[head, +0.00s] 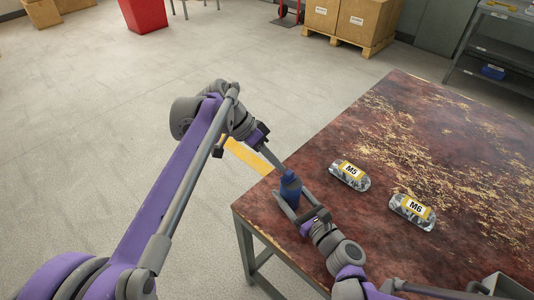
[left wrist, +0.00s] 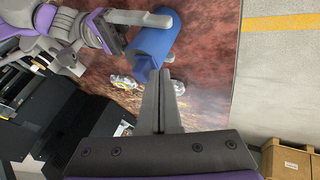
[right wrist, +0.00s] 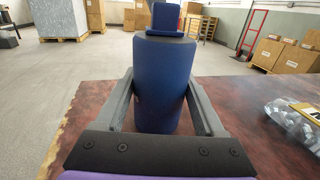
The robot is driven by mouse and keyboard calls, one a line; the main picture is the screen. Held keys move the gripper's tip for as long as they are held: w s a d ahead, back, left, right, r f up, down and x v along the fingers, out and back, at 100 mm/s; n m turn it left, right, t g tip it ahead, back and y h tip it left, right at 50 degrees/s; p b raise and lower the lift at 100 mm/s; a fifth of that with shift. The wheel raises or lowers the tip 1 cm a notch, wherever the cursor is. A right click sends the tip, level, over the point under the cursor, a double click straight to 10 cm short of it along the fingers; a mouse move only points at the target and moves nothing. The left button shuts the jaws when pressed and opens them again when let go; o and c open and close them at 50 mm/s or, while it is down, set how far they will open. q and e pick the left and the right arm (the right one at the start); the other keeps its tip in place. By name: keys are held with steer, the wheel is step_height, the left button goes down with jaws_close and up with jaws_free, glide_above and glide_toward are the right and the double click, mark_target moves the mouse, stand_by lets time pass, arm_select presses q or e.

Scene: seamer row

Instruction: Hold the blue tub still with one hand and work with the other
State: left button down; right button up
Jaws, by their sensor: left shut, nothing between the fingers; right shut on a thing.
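The blue tub (head: 290,186) stands upright near the left corner of the table. It fills the middle of the right wrist view (right wrist: 163,85), with a dark rim and a smaller blue block (right wrist: 166,18) on top. My right gripper (head: 290,196) is shut on the tub, one finger on each side of its body. My left gripper (head: 282,168) is shut and empty, its tips close to the top of the tub. In the left wrist view its closed fingers (left wrist: 162,75) end beside the tub (left wrist: 155,42); I cannot tell whether they touch it.
Two clear bags lie on the brown table (head: 440,150), one labelled M5 (head: 350,175), the other M6 (head: 412,211). The far part of the table is clear. A grey shelf (head: 490,50) and a pallet of boxes (head: 350,20) stand beyond. A red bin (head: 143,14) stands on the floor.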

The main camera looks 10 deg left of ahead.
arm_select(q)
steer(key=shift+s+d, duration=0.15)
steer(key=shift+s+d, duration=1.1)
steer(key=shift+d, duration=0.1)
steer(key=w+a, duration=0.3)
steer(key=a, duration=0.1)
glide_toward(288, 174)
steer(key=w+a, duration=0.1)
steer(key=w+a+r, duration=0.1)
steer(key=a, duration=0.1)
steer(key=shift+w+a, duration=0.35)
arm_select(e)
steer(key=o, duration=1.5)
